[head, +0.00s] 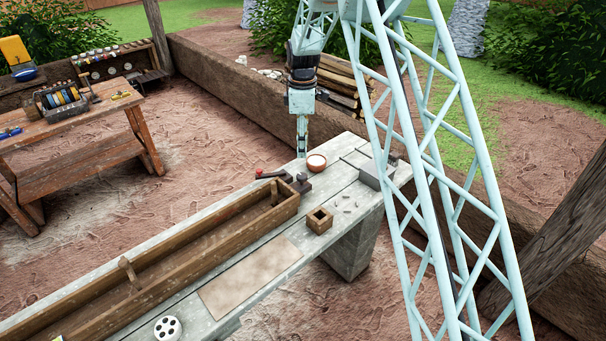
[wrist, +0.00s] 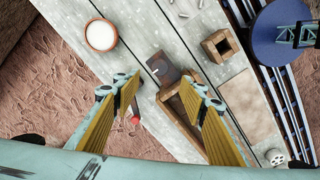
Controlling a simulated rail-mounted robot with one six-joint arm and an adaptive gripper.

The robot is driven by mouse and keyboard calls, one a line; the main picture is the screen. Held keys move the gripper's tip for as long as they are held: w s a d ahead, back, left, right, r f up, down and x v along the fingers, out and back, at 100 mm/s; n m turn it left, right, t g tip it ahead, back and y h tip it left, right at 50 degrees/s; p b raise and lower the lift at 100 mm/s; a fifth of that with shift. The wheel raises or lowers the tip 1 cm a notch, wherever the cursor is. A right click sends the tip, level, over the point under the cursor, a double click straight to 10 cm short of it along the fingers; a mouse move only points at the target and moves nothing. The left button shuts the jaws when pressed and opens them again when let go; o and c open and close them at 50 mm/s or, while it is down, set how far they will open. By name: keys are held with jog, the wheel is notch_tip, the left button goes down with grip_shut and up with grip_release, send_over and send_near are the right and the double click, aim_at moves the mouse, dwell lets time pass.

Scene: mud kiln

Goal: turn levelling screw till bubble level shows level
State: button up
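My gripper (head: 302,150) hangs above the far end of the grey plank bench (head: 215,213), pointing down. In the wrist view its two yellow-padded fingers (wrist: 161,88) are spread wide with nothing held between them. Below and between them are a dark grey block (wrist: 167,70) and the end of a long wooden trough (wrist: 181,105). The dark block also shows in the head view (head: 300,184), beside a red-ended handle (head: 262,174). The handle's red end (wrist: 136,120) shows by the left finger. I cannot clearly make out a levelling screw or bubble level.
A bowl with pale contents (head: 316,162) stands close to my gripper. A square wooden box (head: 319,220), small pale pieces, a grey block (head: 376,174), a tan sheet (head: 250,276) and a white holed disc (head: 167,328) are on the bench. A wooden table (head: 70,125) stands left.

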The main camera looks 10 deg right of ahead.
aim_at(303, 175)
jog(key=shift+f, duration=0.15)
jog(key=shift+f, duration=6.75)
jog(key=shift+c, duration=0.2)
jog(key=c, duration=0.8)
